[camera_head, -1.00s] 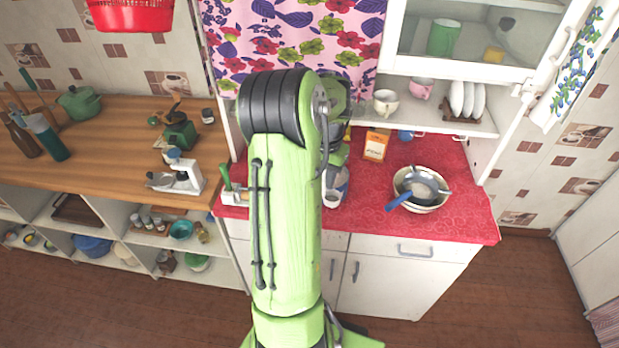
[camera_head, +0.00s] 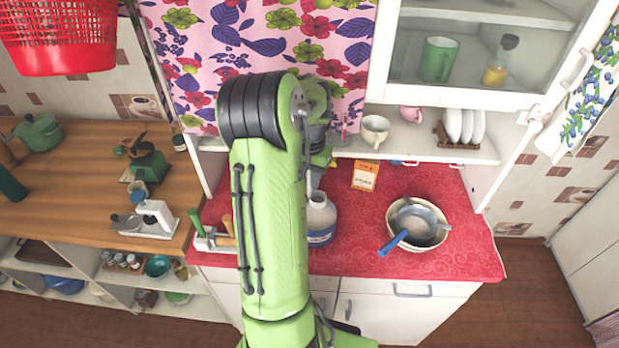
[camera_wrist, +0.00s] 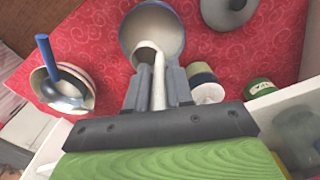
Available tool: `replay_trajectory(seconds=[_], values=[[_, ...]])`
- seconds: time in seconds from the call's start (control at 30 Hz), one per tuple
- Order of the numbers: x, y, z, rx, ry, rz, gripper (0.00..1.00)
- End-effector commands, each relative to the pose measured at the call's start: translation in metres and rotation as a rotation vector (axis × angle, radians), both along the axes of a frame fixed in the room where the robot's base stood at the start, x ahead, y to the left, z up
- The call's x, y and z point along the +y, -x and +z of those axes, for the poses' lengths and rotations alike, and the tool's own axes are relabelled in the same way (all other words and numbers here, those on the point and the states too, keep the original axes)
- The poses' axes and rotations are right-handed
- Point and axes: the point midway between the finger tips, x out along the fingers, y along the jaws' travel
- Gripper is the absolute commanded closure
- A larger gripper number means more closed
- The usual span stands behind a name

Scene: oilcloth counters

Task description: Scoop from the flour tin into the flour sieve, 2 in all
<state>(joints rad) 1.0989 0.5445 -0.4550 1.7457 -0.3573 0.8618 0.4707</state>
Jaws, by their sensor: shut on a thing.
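My gripper (camera_wrist: 157,90) is shut on the handle of a white scoop (camera_wrist: 160,75). The scoop's round head is at the near rim of the flour tin (camera_wrist: 172,12) in the wrist view. What the scoop holds is unclear. The tin is round, with pale flour inside.
An orange-and-white box (camera_head: 365,175) stands behind, between tin and bowl. A shelf with cups (camera_head: 375,130) hangs over the counter's back. In the wrist view a green-lidded jar (camera_wrist: 260,88) and a grey lid (camera_wrist: 228,10) lie right. Red cloth between tin and bowl is clear.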

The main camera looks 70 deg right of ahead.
Motion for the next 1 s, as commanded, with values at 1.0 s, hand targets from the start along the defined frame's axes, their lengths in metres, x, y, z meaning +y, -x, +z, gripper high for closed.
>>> replay_trajectory(seconds=[1.0], values=[[0.001, 0.000, -0.100, 0.001, -0.003, 0.000, 1.00]])
